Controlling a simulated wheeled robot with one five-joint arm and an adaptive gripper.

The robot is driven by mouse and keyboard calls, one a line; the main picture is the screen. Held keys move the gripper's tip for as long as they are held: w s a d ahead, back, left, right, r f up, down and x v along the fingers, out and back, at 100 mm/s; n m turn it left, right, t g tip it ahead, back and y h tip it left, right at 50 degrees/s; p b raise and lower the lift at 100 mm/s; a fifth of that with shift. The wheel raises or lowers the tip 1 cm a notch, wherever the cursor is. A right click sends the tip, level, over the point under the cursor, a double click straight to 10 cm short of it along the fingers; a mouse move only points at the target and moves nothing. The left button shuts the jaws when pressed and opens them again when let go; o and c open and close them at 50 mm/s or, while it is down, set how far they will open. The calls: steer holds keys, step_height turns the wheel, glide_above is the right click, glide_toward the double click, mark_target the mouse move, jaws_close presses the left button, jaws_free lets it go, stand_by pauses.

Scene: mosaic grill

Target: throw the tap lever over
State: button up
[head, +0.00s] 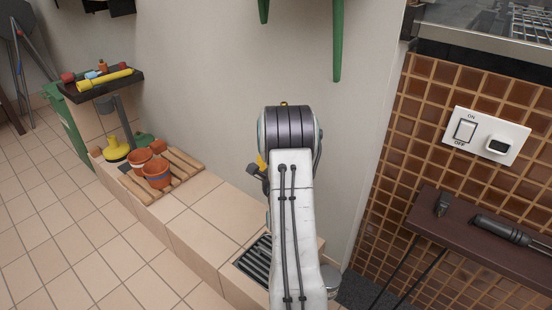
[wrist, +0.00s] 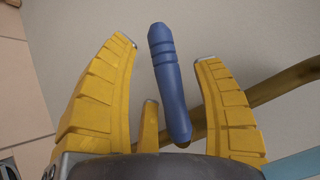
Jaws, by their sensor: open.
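The tap's blue ribbed lever (wrist: 169,85) stands between the two yellow fingers of my gripper (wrist: 164,48) in the wrist view, leaning slightly. My gripper is open, with a visible gap on each side of the lever. A brass-coloured pipe (wrist: 290,84) runs behind the lever and the right finger. In the head view my arm hides the tap, and only a bit of yellow finger shows at its left.
A ledge with a drain grate (head: 258,266) lies below my arm. Terracotta pots (head: 157,174) stand on a wooden pallet (head: 186,163) at left. A dark shelf (head: 460,228) with tools and a switch plate (head: 486,136) are on the tiled wall at right.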

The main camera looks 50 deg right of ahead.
steer(key=shift+w+d, duration=0.4)
jaws_close()
stand_by(0.6)
